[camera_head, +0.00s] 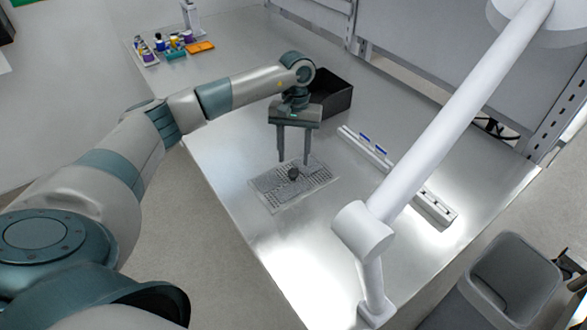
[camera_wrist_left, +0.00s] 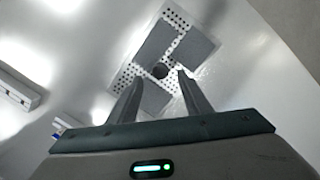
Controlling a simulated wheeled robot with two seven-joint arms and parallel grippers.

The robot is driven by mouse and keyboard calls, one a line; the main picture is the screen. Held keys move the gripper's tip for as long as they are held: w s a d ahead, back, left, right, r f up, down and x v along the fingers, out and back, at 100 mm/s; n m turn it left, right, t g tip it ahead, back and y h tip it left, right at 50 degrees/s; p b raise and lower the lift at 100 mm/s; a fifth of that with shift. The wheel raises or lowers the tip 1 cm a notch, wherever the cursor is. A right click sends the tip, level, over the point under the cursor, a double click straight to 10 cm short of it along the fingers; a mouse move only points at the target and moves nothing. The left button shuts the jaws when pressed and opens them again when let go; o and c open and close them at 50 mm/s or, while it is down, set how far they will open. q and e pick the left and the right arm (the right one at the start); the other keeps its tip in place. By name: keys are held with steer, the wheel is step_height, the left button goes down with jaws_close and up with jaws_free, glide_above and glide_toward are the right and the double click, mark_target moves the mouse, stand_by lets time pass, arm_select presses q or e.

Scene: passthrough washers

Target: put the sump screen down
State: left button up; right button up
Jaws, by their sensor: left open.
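The sump screen (camera_head: 272,190) is a grey perforated plate with a dark round knob at its middle. It lies on the bench in the head view. In the left wrist view the screen (camera_wrist_left: 178,18) shows solid grey patches among its holes. My left gripper (camera_head: 293,162) points down over the screen, open, with its fingers apart on either side of the knob. In the left wrist view my left gripper (camera_wrist_left: 159,76) has the knob between its fingertips, with gaps showing. Only a dark part at the right edge may be my right gripper (camera_head: 572,262); its fingers are not clear.
A black open bin (camera_head: 330,95) stands behind my left gripper. A pale rail with blue pieces (camera_head: 365,148) lies right of the screen. A white jointed arm (camera_head: 450,110) crosses the right side. Bottles and an orange tray (camera_head: 200,47) sit at the far left. A grey waste bin (camera_head: 510,280) stands lower right.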

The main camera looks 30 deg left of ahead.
arm_select(q)
step_height(320, 180, up, 7)
steer(key=b, duration=0.2)
steer(key=shift+w+a+f+b, duration=0.2)
steer(key=shift+w+b, duration=0.1)
steer(key=shift+w, duration=0.15)
steer(key=shift+o, duration=0.4)
